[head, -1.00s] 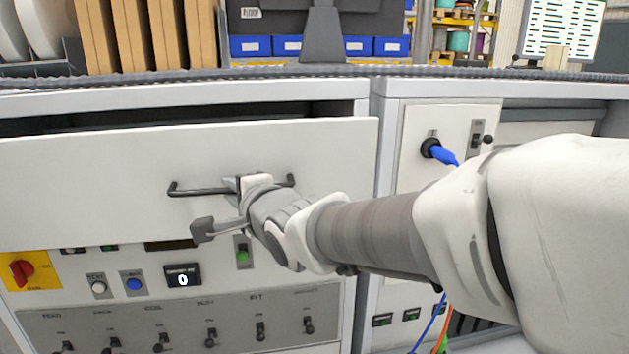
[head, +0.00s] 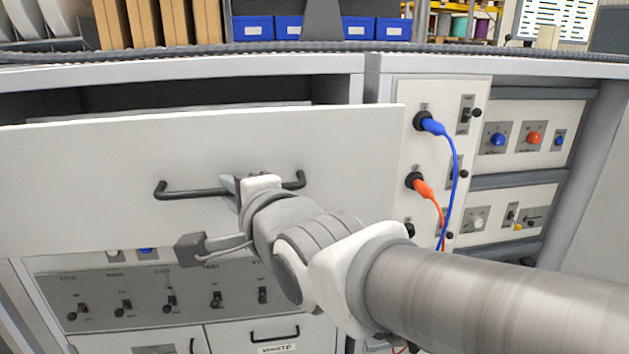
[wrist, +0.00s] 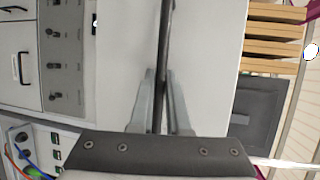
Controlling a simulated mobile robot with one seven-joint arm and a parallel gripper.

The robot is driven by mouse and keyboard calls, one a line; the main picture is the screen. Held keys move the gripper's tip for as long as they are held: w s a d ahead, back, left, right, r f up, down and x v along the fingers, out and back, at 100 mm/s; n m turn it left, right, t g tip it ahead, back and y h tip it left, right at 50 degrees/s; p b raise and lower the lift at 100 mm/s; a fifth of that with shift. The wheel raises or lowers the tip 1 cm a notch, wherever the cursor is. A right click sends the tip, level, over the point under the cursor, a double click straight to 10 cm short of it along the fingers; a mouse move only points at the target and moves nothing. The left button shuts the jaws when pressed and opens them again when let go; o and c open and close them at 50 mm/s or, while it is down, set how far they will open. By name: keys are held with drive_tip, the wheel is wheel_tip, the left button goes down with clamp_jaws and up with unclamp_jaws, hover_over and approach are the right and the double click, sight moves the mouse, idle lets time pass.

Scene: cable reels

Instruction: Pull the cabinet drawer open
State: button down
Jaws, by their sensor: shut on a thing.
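The white cabinet drawer (head: 90,165) stands partly out of the cabinet (head: 340,88) in the head view, with a dark gap above its front panel. Its black bar handle (head: 198,194) runs across the panel. My gripper (head: 240,190) is shut on the handle near its right part. In the wrist view the handle (wrist: 165,60) runs between the two grey fingers of my gripper (wrist: 160,115). The inside of the drawer is mostly hidden behind its front panel.
A switch panel (head: 165,290) lies below the drawer. To the right, a panel (head: 450,90) has a blue cable (head: 455,170) and an orange cable (head: 430,195) plugged in. Blue bins (head: 300,28) and brown boards (head: 150,22) stand on the worktop behind.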

drive_tip(key=shift+s+d, duration=0.15)
drive_tip(key=shift+s, duration=0.55)
drive_tip(key=shift+s+d, duration=0.15)
drive_tip(key=shift+s, duration=0.55)
drive_tip(key=c, duration=0.9)
unclamp_jaws()
drive_tip(key=shift+s, duration=0.1)
drive_tip(key=v, duration=1.7)
drive_tip(key=shift+d+r, duration=0.1)
drive_tip(key=shift+d, duration=0.1)
